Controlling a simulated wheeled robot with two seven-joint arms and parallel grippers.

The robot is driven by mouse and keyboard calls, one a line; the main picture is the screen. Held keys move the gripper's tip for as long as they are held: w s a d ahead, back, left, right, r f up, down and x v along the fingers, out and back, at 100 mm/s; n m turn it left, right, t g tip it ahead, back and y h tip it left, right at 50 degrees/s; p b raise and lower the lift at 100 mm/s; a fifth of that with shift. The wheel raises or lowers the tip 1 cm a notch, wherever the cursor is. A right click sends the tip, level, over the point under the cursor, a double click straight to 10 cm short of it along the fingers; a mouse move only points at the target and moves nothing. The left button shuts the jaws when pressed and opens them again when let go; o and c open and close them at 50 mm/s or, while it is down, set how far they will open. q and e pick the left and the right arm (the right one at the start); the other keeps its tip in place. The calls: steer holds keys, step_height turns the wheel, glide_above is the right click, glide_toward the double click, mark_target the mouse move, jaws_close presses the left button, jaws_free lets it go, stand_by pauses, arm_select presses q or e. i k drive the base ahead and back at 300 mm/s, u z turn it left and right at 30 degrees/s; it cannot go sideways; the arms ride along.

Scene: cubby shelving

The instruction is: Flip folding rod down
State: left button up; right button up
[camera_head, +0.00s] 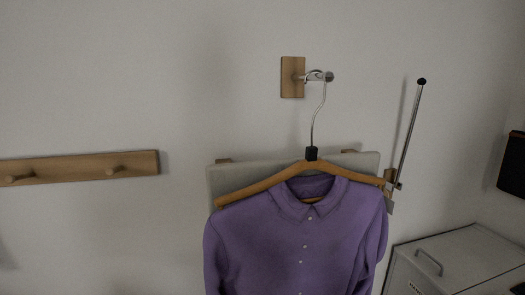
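The folding rod (411,130) is a thin metal bar with a black round tip. It stands up and leans slightly right, right of the hanging shirt. Its lower end meets a small wood and metal bracket (391,182) on the wall, partly hidden by the hanger end. Neither of my grippers is in the head view.
A purple shirt (300,235) on a wooden hanger (262,186) hangs from a wall hook (315,76), in front of a grey panel (231,176). A peg rail (80,167) is at left. A white cabinet (465,258) stands lower right, near a dark wall-side object (513,164).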

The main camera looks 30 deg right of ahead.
mark_target(421, 82)
steer(key=u, duration=0.05)
steer(key=k, duration=0.65)
steer(key=z, duration=0.55)
